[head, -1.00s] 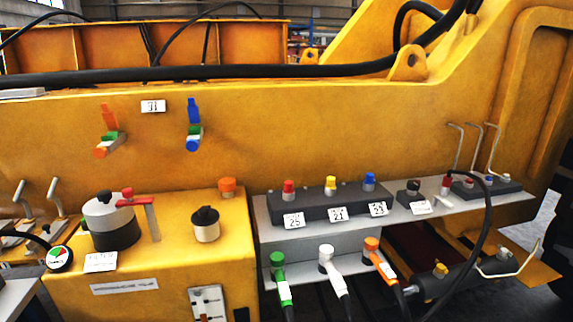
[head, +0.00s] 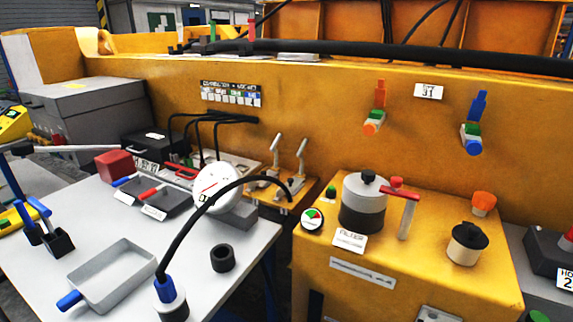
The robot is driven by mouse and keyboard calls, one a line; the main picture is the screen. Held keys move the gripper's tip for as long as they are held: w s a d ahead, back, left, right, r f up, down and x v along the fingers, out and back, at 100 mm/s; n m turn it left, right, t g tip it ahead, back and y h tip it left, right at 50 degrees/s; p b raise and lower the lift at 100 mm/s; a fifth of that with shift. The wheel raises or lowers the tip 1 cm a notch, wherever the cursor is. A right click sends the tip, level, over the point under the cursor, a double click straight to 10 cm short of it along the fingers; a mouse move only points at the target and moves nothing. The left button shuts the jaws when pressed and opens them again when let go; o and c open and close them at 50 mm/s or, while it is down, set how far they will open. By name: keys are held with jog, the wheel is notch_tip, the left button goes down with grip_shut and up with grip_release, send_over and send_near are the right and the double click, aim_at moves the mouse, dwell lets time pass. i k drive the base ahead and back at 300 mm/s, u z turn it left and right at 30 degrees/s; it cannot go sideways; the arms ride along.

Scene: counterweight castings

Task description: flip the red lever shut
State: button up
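A red lever (head: 402,192) with a red knob lies level at the top of a grey upright strip, on the right side of a grey and black canister (head: 363,205). The canister stands on the yellow cabinet (head: 350,290). How the lever joins the canister is too small to tell. Another small red handle (head: 149,194) lies on a dark block on the white table, and a red bar (head: 181,170) lies behind it. I cannot tell from the frames which red part the task means. My gripper is not in view.
The white table (head: 95,215) holds a grey tray (head: 112,275), a white dial gauge (head: 213,188) and a black ring (head: 223,258). A black hose arches over the table. Orange (head: 377,108) and blue (head: 476,122) valves stick out of the yellow wall.

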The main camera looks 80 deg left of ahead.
aim_at(149, 193)
jog(key=u, duration=3.8)
jog(key=k, duration=0.65)
jog(key=u, duration=1.15)
jog(key=i, duration=1.2)
jog(key=z, duration=0.45)
jog(key=i, duration=0.6)
jog(key=z, duration=0.85)
jog(key=i, duration=0.25)
jog(key=z, duration=0.3)
